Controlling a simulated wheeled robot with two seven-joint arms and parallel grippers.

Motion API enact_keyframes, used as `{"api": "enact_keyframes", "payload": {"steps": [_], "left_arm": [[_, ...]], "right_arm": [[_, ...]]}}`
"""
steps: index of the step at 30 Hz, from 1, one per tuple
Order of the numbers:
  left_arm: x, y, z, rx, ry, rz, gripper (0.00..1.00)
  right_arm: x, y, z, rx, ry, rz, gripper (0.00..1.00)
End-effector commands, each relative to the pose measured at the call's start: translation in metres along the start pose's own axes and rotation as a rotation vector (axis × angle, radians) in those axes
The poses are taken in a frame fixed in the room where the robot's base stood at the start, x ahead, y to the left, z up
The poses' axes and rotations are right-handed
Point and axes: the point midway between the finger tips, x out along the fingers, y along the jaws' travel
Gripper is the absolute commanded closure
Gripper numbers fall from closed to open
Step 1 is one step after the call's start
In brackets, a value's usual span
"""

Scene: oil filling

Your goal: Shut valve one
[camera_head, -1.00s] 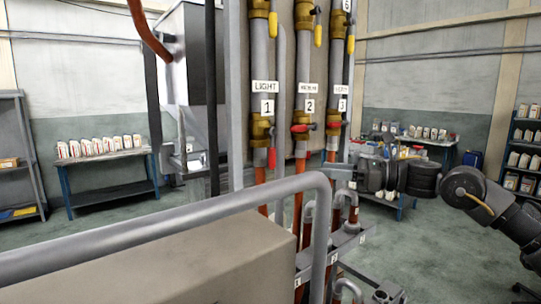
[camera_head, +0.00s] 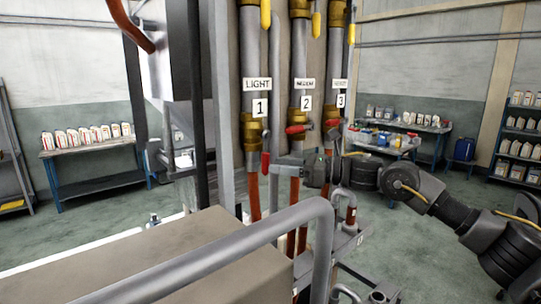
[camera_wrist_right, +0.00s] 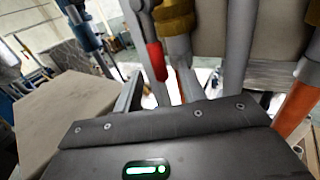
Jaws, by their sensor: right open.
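Valve one is a brass valve (camera_head: 254,132) on the pipe labelled LIGHT and 1. Its red handle (camera_head: 265,163) hangs down along the pipe. My right gripper (camera_head: 283,166) comes in from the right at the height of this handle, its fingertips close to it. In the right wrist view the red handle (camera_wrist_right: 157,62) hangs under the brass body (camera_wrist_right: 174,20), ahead of the two fingers (camera_wrist_right: 157,92). The jaws are open, with the handle roughly between their lines. I cannot tell whether they touch it. My left gripper is not in view.
Valve two's red handle (camera_head: 299,129) and valve three's red handle (camera_head: 333,123) point sideways, just above my right gripper. A grey rail (camera_head: 320,240) and a brown box (camera_head: 190,255) stand in front. Yellow handles (camera_head: 265,14) hang higher up. Tables with bottles stand behind.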

Motion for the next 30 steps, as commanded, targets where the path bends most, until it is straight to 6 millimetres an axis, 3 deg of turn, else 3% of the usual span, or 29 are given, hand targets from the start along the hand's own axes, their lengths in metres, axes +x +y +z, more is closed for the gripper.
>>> {"api": "enact_keyframes", "payload": {"steps": [1, 7, 18, 27, 30], "left_arm": [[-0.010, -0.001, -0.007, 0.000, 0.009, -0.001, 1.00], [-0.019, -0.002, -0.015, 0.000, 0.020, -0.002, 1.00], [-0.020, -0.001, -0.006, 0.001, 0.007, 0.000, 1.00], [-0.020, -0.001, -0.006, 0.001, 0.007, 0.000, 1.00], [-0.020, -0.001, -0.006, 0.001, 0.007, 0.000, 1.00]], "right_arm": [[0.008, 0.001, 0.004, 0.003, 0.002, 0.000, 0.59], [0.028, 0.000, 0.002, 0.001, 0.000, -0.001, 0.59], [0.033, -0.001, -0.001, 0.000, 0.000, -0.003, 0.59], [0.032, -0.001, -0.001, 0.000, 0.000, -0.003, 0.99], [0.032, -0.001, -0.001, 0.000, 0.000, -0.003, 1.00]]}}
